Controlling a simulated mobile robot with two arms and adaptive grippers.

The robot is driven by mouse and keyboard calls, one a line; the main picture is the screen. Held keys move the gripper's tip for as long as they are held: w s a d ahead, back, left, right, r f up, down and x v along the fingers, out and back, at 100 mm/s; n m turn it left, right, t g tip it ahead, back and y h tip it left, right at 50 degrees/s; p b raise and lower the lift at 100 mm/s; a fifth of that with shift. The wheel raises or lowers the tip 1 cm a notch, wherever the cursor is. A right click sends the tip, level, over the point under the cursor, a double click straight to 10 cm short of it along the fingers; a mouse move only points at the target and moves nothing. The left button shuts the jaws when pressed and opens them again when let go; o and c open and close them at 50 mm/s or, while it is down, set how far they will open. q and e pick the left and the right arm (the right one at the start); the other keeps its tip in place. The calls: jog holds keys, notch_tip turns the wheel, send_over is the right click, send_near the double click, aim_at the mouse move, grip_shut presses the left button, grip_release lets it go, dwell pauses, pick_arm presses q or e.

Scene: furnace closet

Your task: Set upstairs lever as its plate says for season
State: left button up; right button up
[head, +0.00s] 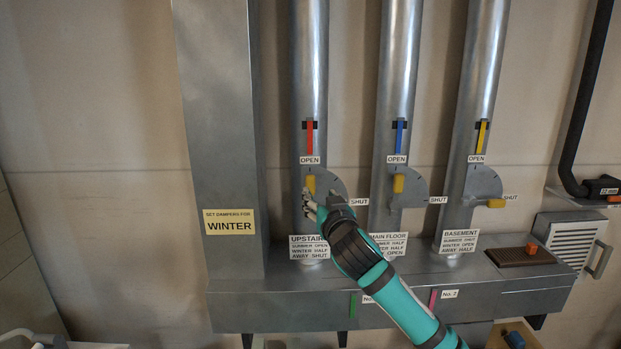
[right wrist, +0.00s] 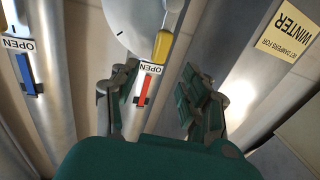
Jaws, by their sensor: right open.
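The upstairs lever's yellow handle (head: 311,184) points up at the OPEN label on the left duct; it also shows in the right wrist view (right wrist: 162,47). The upstairs plate (head: 309,248) reads summer open, winter half, away shut; my arm covers its right edge. The season sign (head: 230,222) reads "set dampers for WINTER". My right gripper (head: 310,206) is just below the handle in the head view. In the right wrist view its fingers (right wrist: 160,98) are spread, with the handle beyond them and no contact visible. My left gripper is out of view.
The main floor handle (head: 398,184) points up at OPEN. The basement handle (head: 497,203) is at SHUT. Red (head: 310,138), blue (head: 400,138) and yellow (head: 482,137) strips mark the ducts. A metal ledge (head: 250,299) runs below.

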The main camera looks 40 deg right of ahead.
aim_at(311, 185)
jog(key=p+x, duration=0.2)
jog(key=x, duration=0.8)
jog(key=shift+w+p, duration=0.15)
jog(key=shift+p, duration=0.2)
grip_shut()
jog(key=shift+w+f, duration=0.1)
jog(key=shift+f, duration=0.05)
